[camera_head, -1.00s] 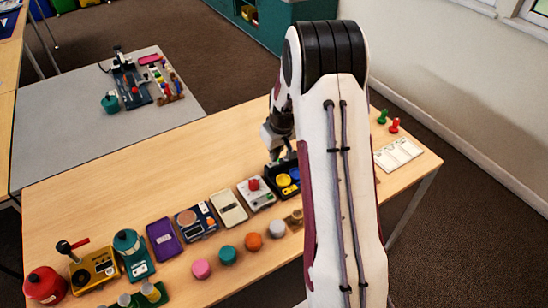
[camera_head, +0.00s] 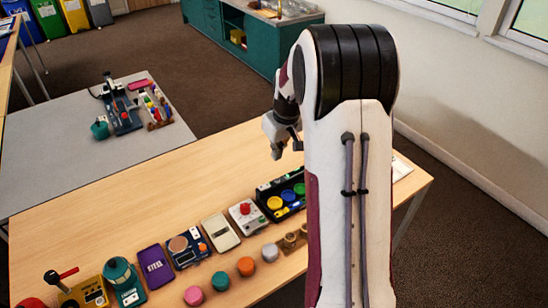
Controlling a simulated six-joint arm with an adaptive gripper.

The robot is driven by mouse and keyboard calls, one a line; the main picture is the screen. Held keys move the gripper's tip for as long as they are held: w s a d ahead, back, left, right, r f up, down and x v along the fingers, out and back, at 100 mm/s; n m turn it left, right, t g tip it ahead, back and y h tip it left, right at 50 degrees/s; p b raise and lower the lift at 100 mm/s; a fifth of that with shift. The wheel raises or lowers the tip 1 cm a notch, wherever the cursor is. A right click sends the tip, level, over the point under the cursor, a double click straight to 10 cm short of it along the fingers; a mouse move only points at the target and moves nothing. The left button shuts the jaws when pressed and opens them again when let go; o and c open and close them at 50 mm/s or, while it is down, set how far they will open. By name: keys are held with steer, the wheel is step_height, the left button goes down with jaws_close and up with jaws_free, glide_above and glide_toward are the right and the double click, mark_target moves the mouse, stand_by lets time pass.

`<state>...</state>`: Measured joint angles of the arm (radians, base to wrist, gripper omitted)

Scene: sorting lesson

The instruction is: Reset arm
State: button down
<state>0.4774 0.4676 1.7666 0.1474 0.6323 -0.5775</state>
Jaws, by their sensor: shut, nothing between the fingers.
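My gripper (camera_head: 287,148) hangs in the air above the back edge of the wooden table (camera_head: 130,205), just left of my arm. Its fingers point down, are shut and hold nothing. Below it and nearer to me is a black tray (camera_head: 263,194) with yellow, blue and green round pieces in it. My arm's large white link hides the right part of the table.
A row of devices runs left from the tray: a box with a red knob (camera_head: 247,215), a cream case (camera_head: 221,231), a scale (camera_head: 187,248), a purple case (camera_head: 155,266) and a teal device (camera_head: 124,284). Coloured pucks (camera_head: 246,266) lie in front. The table's back left is clear.

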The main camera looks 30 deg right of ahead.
steer(key=shift+s+r, duration=0.1)
stand_by(0.7)
steer(key=s+a+r, duration=0.5)
steer(key=s+a, duration=0.3)
steer(key=s, duration=0.1)
steer(key=s+a+r+t, duration=0.1)
steer(key=s+a+r, duration=0.4)
steer(key=s+a, duration=0.3)
steer(key=s+a+r+t, duration=0.1)
steer(key=s+a+r, duration=0.4)
steer(key=s+a, duration=0.3)
steer(key=s, duration=0.4)
steer(key=shift+s+a+r+y, duration=0.15)
steer(key=shift+s+y, duration=0.1)
steer(key=shift+y, duration=0.05)
stand_by(1.5)
